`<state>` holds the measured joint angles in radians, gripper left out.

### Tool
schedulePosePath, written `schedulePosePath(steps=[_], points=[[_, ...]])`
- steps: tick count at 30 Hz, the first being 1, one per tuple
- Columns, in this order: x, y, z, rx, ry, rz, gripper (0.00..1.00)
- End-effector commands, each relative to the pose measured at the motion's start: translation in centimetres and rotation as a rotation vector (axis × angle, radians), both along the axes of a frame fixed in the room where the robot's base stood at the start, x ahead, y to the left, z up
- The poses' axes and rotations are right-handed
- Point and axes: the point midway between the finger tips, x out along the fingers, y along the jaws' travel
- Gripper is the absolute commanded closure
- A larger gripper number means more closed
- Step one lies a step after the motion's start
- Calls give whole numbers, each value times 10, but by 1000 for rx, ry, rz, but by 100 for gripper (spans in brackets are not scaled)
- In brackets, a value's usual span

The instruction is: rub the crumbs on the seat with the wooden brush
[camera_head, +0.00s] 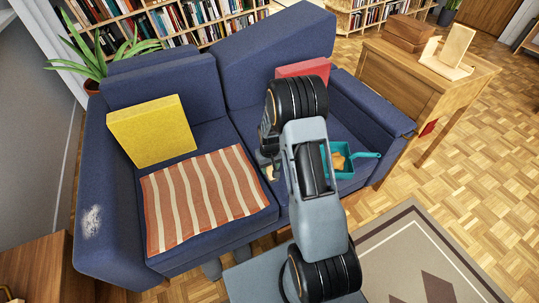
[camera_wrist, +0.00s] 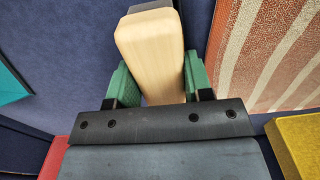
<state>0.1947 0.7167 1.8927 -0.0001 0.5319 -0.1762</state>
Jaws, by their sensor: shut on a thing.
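My gripper (camera_wrist: 155,88) is shut on the wooden brush (camera_wrist: 150,50), with green finger pads on both sides of its pale wooden body. A dark grey strip shows along the brush's far end. In the head view my arm hides most of the gripper, and only a bit of pale wood (camera_head: 271,173) shows beside it, over the blue sofa seat (camera_head: 215,130). The seat is bare blue cloth between the striped blanket and the teal dustpan. I make out no crumbs on the seat; my arm covers part of it. Whether the brush touches the seat, I cannot tell.
A striped blanket (camera_head: 200,195) and yellow cushion (camera_head: 150,130) lie on the left seat. A red cushion (camera_head: 305,68) leans behind. A whitish patch (camera_head: 91,222) marks the left armrest. A wooden table (camera_head: 400,75) stands right.

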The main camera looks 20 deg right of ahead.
Motion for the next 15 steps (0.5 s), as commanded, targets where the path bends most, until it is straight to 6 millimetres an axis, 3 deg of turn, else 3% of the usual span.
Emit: schedulePosePath(steps=[5, 15], points=[[0, 0, 35, 0, -3, 0, 76], [0, 1, 63, 0, 1, 3, 76]])
